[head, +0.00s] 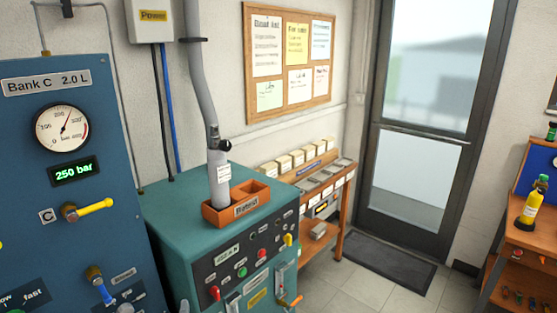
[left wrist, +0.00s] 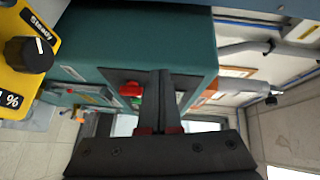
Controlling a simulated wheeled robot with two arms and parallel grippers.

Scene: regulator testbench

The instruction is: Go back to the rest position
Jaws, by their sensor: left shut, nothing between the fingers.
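My left gripper (left wrist: 160,74) shows in the left wrist view, with its two dark fingers together and nothing between them. Its fingertips lie in front of a dark control panel on a teal cabinet in that picture. I cannot tell the exact gap to the panel. A red knob (left wrist: 131,89) shows just left of the fingers. In the head view I cannot clearly make out either gripper. My right gripper shows in neither view.
A blue Bank C panel (head: 65,180) with gauge and valves stands at the left. The teal cabinet (head: 165,222) bears an orange tray (head: 258,207) below a grey pipe (head: 202,90). A yellow control box (left wrist: 15,75) is close to the left wrist.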

